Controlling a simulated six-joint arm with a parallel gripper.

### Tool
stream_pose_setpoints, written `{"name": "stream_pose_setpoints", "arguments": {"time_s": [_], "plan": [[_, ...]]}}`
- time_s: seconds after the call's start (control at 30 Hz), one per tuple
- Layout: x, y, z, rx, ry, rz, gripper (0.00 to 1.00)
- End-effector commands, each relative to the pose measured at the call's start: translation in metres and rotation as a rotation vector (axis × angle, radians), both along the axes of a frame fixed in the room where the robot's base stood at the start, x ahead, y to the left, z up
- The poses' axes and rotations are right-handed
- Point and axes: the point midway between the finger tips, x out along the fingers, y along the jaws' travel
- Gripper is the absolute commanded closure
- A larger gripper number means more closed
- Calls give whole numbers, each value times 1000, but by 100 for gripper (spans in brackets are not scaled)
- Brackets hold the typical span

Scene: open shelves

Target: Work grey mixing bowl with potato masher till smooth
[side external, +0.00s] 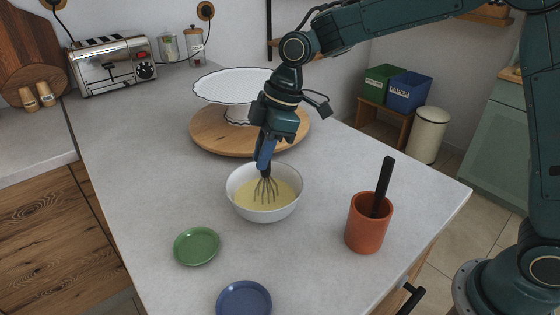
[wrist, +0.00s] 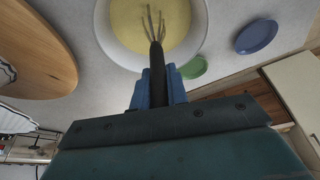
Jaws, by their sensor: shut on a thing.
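A pale grey-white mixing bowl (side external: 245,212) holds a smooth-looking yellow mixture (side external: 288,192); the bowl also shows in the wrist view (wrist: 112,45). My gripper (side external: 265,158) is above the bowl, its blue fingers shut on the dark handle of a wire tool (side external: 266,190). The tool looks more like a whisk than a potato masher. It points down, with its wires in the bowl and their lower ends at or in the mixture. In the wrist view, the fingers (wrist: 158,88) clasp the handle (wrist: 157,72).
A terracotta crock (side external: 367,232) with a black-handled tool (side external: 384,185) stands right of the bowl. A green plate (side external: 196,246) and blue plate (side external: 244,300) lie in front. Behind are a round wooden board (side external: 208,138) and white cake stand (side external: 235,85). The counter left of the bowl is clear.

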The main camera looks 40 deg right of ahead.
Motion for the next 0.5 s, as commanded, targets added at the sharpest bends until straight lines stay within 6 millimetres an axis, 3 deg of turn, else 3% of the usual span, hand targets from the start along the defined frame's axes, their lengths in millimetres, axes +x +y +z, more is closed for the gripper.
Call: {"name": "stream_pose_setpoints", "arguments": {"time_s": [0.5], "plan": [[-10,-10,-6,-9,18,-4,100]]}}
